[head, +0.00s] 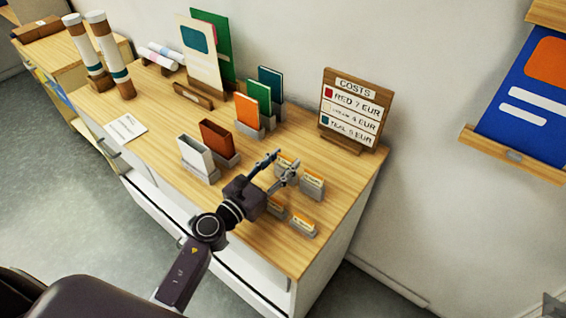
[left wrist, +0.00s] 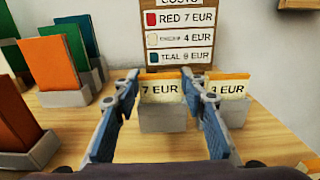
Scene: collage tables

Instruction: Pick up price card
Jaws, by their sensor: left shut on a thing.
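My left gripper (head: 286,160) reaches over the table with its fingers around a price card with an orange top edge. In the left wrist view that card reads "7 EUR" (left wrist: 160,89) and sits between the fingertips, its lower part at a grey holder (left wrist: 163,118). A second card reading "3 EUR" (left wrist: 228,88) stands in its own grey holder just to the right. In the head view more price cards stand in holders, one right of the gripper (head: 313,180) and one nearer the front (head: 304,222). My right gripper is not in view.
A wooden costs board (head: 354,108) stands behind the cards, listing red 7, a middle line 4 and teal prices. Coloured cards in grey holders, including an orange one (head: 247,116), stand left of the gripper. A white sheet (head: 122,129) lies at the table's left.

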